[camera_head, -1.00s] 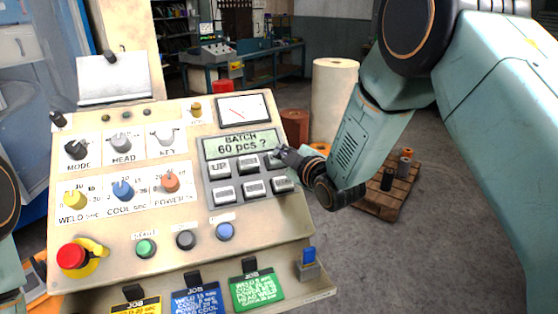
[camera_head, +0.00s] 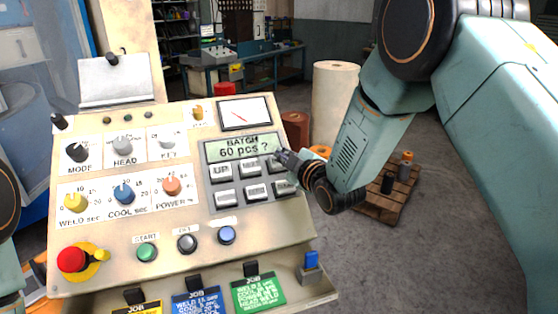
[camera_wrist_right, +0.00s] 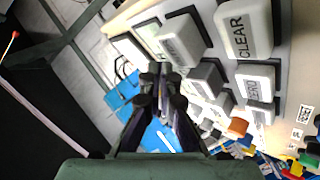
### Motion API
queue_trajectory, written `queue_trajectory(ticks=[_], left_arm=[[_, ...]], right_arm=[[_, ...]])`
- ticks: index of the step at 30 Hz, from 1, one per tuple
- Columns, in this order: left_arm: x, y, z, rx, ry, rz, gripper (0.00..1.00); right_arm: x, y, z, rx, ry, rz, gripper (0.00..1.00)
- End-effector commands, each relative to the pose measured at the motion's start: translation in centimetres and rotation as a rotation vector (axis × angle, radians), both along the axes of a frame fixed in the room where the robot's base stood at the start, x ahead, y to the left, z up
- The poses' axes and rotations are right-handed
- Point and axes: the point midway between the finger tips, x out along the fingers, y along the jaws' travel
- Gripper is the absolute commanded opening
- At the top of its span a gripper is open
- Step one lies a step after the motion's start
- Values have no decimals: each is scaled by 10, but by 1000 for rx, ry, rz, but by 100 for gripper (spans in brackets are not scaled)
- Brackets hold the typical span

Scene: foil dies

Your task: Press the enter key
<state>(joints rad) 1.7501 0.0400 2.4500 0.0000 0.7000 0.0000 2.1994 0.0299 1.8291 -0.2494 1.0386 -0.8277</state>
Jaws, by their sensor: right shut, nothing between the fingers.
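The keypad (camera_head: 238,187) on the cream control panel has two rows of grey keys below a display (camera_head: 240,147) reading "BATCH 60 pcs ?". The enter key's label is not readable in either view. My right gripper (camera_head: 281,155) is shut and empty, its tips at the upper-right key (camera_head: 274,166), which it partly covers. I cannot tell whether they touch. In the wrist view the closed fingers (camera_wrist_right: 163,72) point at the keypad, beside a key (camera_wrist_right: 180,41) with an unclear label; the CLEAR key (camera_wrist_right: 245,30) lies to the right. My left gripper is out of view.
Knobs (camera_head: 123,193) fill the panel's left; a red stop button (camera_head: 72,260) and start, off and blue buttons line its lower part. Job cards (camera_head: 258,290) stand along the front. A pallet (camera_head: 390,195) and large roll (camera_head: 335,95) are beyond, right.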

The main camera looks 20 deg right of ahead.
Motion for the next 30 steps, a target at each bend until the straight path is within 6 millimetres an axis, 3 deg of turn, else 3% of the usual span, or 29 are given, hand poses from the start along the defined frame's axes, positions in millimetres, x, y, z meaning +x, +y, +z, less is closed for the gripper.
queue_trajectory(ticks=[30], left_arm=[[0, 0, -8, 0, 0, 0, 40]], right_arm=[[4, 2, -7, 0, 0, 0, 0]])
